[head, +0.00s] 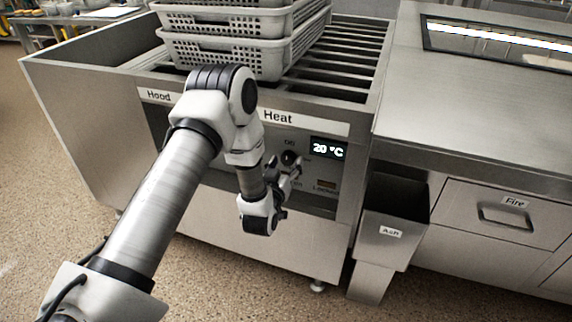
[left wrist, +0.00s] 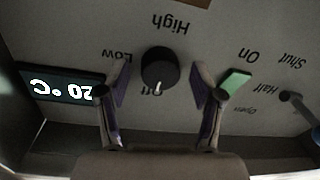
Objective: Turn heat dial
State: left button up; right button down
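The black round heat dial (head: 290,157) sits on the front panel under the Heat label. In the left wrist view, which is upside down, the dial (left wrist: 160,68) has its white mark beside the Off label, with Low and High further round. My left gripper (head: 285,176) is in front of the panel at the dial. In the left wrist view its two fingers (left wrist: 159,100) stand apart on either side of the dial, with gaps between them and the knob. The display (head: 328,149) reads 20 °C. My right gripper is not in view.
A green switch (left wrist: 235,82) near the On label lies close behind one finger. A small lever (left wrist: 291,97) has Shut, Half and Open labels. Stacked perforated baskets (head: 225,48) stand on the slatted top. An Ash bin (head: 392,215) juts out at the right.

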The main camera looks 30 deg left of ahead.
pick_arm(q)
jog(key=c, duration=1.1)
jog(key=shift+c, duration=0.2)
jog(key=m+p, duration=0.3)
jog(key=m, duration=0.1)
jog(key=shift+r, duration=0.15)
jog(key=m+p, duration=0.3)
jog(key=m, duration=0.2)
jog(key=m+p, duration=0.4)
jog(key=m, duration=0.1)
jog(key=shift+m+t, duration=0.3)
jog(key=shift+t, duration=0.1)
jog(key=shift+a+m+h+p, duration=0.1)
jog(key=shift+m+h+p, duration=0.3)
jog(key=shift+m+p, duration=1.15)
jog(key=shift+f+m+b, duration=0.2)
jog(key=shift+m+b, duration=0.15)
jog(key=shift+m, duration=0.1)
